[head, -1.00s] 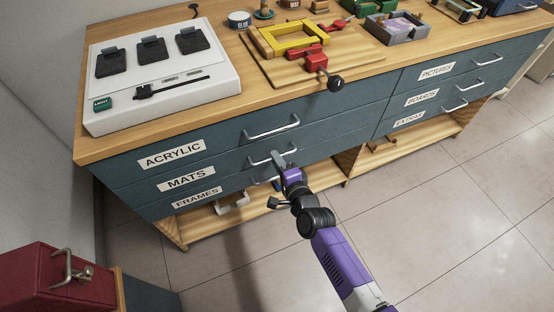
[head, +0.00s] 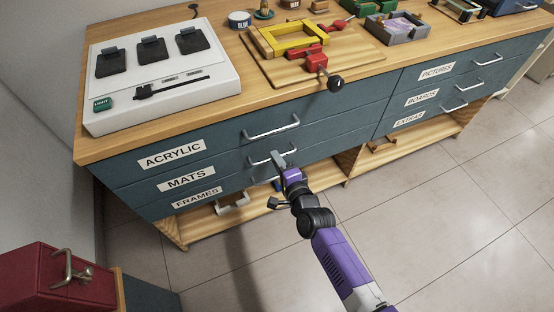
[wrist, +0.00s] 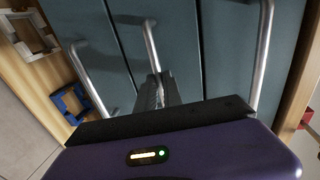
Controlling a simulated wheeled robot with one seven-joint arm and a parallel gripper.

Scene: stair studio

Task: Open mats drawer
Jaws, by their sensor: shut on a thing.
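The mats drawer (head: 225,169) is the middle teal drawer in the left stack, with a white MATS label and a silver bar handle (head: 259,161). Its front looks flush with the acrylic drawer (head: 215,142) above and the frames drawer (head: 236,183) below. My gripper (head: 279,159) is at the right part of the mats handle. In the wrist view the gripper (wrist: 158,90) is shut on the middle handle (wrist: 151,45), with the other two handles to either side. The fingertips partly hide the grasped end of the handle.
The acrylic handle (head: 271,128) is just above my gripper. The frames handle is mostly hidden behind it. A lower wooden shelf (head: 255,207) holds a white frame (head: 232,204). A red box (head: 55,279) stands at lower left. The tiled floor (head: 440,215) at right is clear.

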